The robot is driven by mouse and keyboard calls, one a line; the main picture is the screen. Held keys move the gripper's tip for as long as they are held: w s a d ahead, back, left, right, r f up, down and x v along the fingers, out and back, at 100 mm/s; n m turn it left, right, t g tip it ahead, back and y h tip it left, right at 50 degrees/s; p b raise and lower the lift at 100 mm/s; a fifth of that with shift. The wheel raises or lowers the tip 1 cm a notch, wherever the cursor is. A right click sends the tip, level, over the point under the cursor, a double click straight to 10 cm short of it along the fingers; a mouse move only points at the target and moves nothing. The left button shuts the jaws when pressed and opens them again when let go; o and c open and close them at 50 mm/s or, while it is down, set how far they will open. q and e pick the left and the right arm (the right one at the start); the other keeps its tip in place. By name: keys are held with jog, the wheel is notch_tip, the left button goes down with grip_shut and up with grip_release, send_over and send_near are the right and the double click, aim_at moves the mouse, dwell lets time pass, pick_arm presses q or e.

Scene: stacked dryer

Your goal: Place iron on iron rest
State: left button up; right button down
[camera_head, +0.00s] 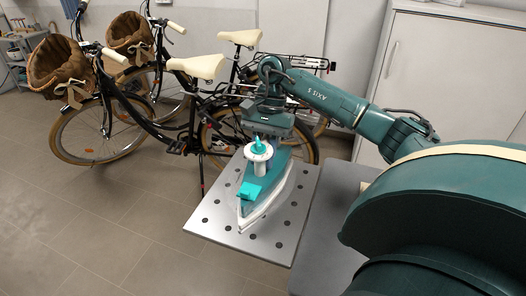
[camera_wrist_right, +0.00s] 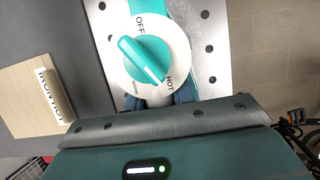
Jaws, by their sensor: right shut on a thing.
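The iron (camera_head: 276,190) is teal and white, with a white and teal dial on top that reads OFF and HOT in the wrist view (camera_wrist_right: 150,55). My right gripper (camera_head: 262,140) is shut on the iron near the dial, its jaws mostly hidden by the iron and the wrist. The iron rest (camera_head: 220,222) is a flat metal plate with dark round holes. The iron lies over the plate in the head view, its tip toward the front. I cannot tell whether its sole touches the plate. My left gripper is not in view.
A grey tabletop (camera_head: 335,205) adjoins the plate on the right. A wooden board with an IRON HOT sign (camera_wrist_right: 50,90) lies left in the wrist view. Bicycles (camera_head: 180,110) stand behind, and a white cabinet (camera_head: 450,75) at the back right. The tiled floor at left is clear.

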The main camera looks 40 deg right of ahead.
aim_at(265, 139)
jog(key=c, duration=1.6)
grip_release()
jog(key=o, duration=0.4)
jog(key=shift+r, duration=0.1)
jog(key=v, duration=0.5)
jog(key=p+v, duration=0.1)
jog(key=v, duration=0.5)
jog(key=shift+s+r+p, duration=0.1)
jog(key=shift+s+p, duration=0.05)
jog(key=shift+p, duration=0.2)
jog(key=shift+d+r, duration=0.15)
jog(key=shift+r, duration=0.25)
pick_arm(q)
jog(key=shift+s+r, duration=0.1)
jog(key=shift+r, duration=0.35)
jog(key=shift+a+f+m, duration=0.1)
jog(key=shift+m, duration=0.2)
